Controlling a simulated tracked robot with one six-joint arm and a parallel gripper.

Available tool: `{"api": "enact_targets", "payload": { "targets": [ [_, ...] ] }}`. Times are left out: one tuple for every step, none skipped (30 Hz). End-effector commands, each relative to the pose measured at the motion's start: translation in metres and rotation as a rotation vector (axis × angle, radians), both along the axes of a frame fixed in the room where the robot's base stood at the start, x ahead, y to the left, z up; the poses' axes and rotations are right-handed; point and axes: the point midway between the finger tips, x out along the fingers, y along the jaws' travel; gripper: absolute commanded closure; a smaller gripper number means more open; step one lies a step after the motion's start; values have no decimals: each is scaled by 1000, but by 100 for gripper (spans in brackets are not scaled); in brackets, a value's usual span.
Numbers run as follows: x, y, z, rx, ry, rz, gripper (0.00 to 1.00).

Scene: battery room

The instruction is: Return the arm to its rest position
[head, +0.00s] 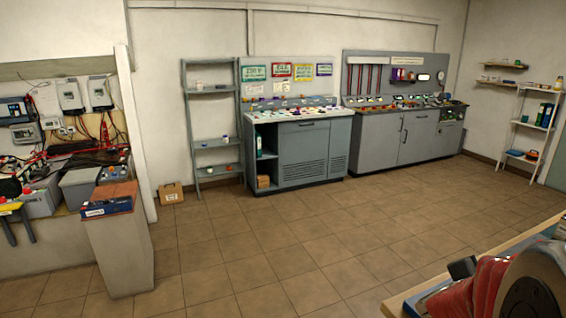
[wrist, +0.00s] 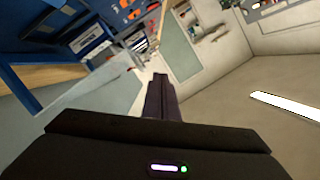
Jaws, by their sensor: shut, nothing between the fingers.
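My gripper (wrist: 160,85) shows in the wrist view as two dark fingers closed together, pointing away from the camera. Nothing is between them. The fingers are raised in open air, with no surface touching them that I can see. The wrist view is strongly tilted, with walls and furniture in the distance beyond the fingertips. I cannot make out the gripper in the head view.
A wooden bench edge (head: 405,300) is at lower right. A grey pedestal (head: 122,255) carrying a blue battery (head: 108,207) stands at left. Grey cabinets (head: 303,157) and an open shelf rack (head: 213,144) line the back wall. The tiled floor (head: 300,240) between is clear.

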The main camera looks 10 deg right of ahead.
Motion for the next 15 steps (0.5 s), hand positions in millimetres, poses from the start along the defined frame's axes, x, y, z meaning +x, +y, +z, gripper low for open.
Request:
{"api": "enact_targets", "payload": {
  "targets": [
    [3, 2, -5, 18, 13, 16, 100],
    [5, 5, -9, 30, 24, 31, 100],
    [9, 8, -16, 51, 42, 54, 100],
    [13, 12, -21, 68, 58, 74, 100],
    [16, 16, -28, 87, 77, 99, 100],
    [21, 22, -37, 114, 105, 134, 100],
    [24, 27, -44, 135, 126, 161, 100],
    [28, 33, -50, 155, 148, 190, 100],
    [31, 41, -58, 181, 177, 230, 100],
    [34, 47, -63, 199, 198, 258, 100],
    [36, 54, -67, 215, 218, 289, 100],
    [40, 64, -72, 237, 245, 330, 100],
    [42, 73, -75, 251, 266, 363, 100],
    [44, 81, -78, 265, 287, 395, 100],
    [46, 93, -81, 281, 315, 440, 100]
  ]
}}
